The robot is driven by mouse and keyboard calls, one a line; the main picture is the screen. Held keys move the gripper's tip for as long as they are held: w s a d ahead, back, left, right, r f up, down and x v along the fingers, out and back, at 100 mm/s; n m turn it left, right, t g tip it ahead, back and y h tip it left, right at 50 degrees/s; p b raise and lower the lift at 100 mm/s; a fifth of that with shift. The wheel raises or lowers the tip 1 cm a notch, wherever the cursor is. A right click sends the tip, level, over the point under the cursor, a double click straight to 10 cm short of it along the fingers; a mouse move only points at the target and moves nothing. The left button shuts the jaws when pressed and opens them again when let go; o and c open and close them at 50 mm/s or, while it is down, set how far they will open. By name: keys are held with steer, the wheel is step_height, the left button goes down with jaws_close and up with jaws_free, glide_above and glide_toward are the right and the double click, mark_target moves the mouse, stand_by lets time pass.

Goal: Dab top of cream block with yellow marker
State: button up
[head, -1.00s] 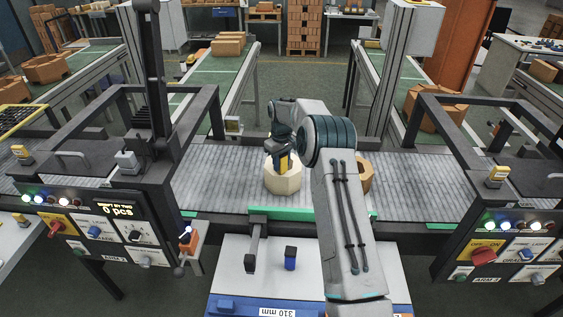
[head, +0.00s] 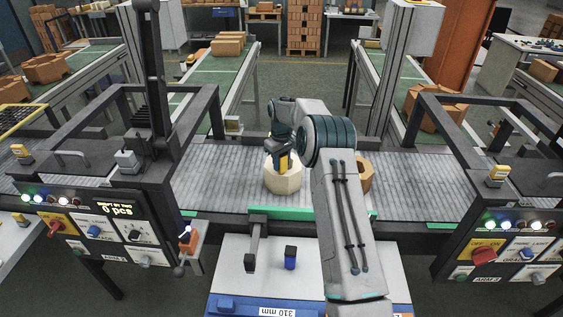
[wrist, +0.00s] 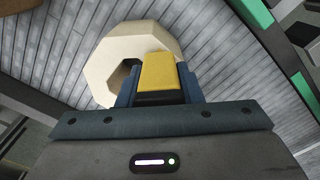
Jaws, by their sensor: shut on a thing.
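The cream block (head: 283,180) is a many-sided ring standing on the grey slatted conveyor (head: 222,170); in the wrist view (wrist: 102,62) its centre hole shows dark. My gripper (head: 283,160) is shut on the yellow marker (wrist: 158,72), which also shows in the head view (head: 285,162) as a yellow patch between the fingers. In the wrist view my gripper (wrist: 160,85) covers the block's near side. The marker is over or against the block's near part; its tip is hidden, so I cannot tell whether it touches.
An orange-brown block (head: 366,172) stands on the conveyor just right of the cream block, partly behind my arm. A blue marker (head: 290,258) with a black top stands on the white table (head: 228,262) in front. Dark frames with control panels (head: 118,225) flank the conveyor.

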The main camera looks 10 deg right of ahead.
stand_by(0.3)
steer(key=shift+r+p, duration=0.55)
steer(key=shift+r, duration=2.95)
steer(key=shift+f, duration=0.1)
